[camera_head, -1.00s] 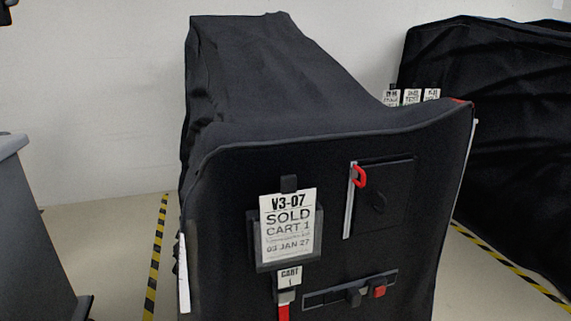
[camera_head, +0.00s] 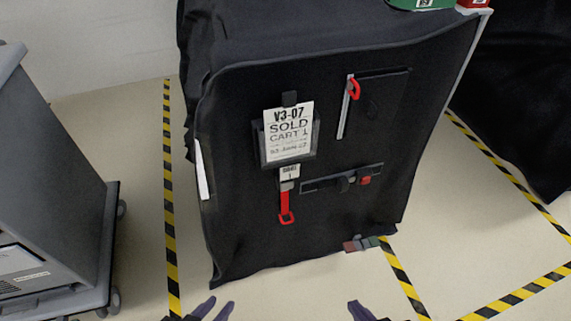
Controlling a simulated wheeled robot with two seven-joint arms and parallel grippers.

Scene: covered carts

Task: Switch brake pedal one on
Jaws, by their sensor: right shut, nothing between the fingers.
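Cart 1 (camera_head: 240,215) stands under a black cover, with a white "V3-07 SOLD CART 1" tag (camera_head: 288,132) on its front. Low at the front's right corner, a small row of pedal-like pieces (camera_head: 361,243) sticks out from under the cover: red at left, grey in the middle, green at right. They are too small to tell whether any is pressed. My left gripper (camera_head: 215,308) is at the bottom edge, its two purple fingertips apart. My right gripper (camera_head: 359,309) is at the bottom edge below the pedals, shut and empty. Both are apart from the cart.
A red pull strap (camera_head: 286,205) hangs under a small cart label. A slider bar (camera_head: 342,179) and a red-handled zip flap (camera_head: 354,90) are on the cover. A grey cabinet on wheels (camera_head: 60,200) stands left. Yellow-black floor tape (camera_head: 170,200) runs past; floor between is clear.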

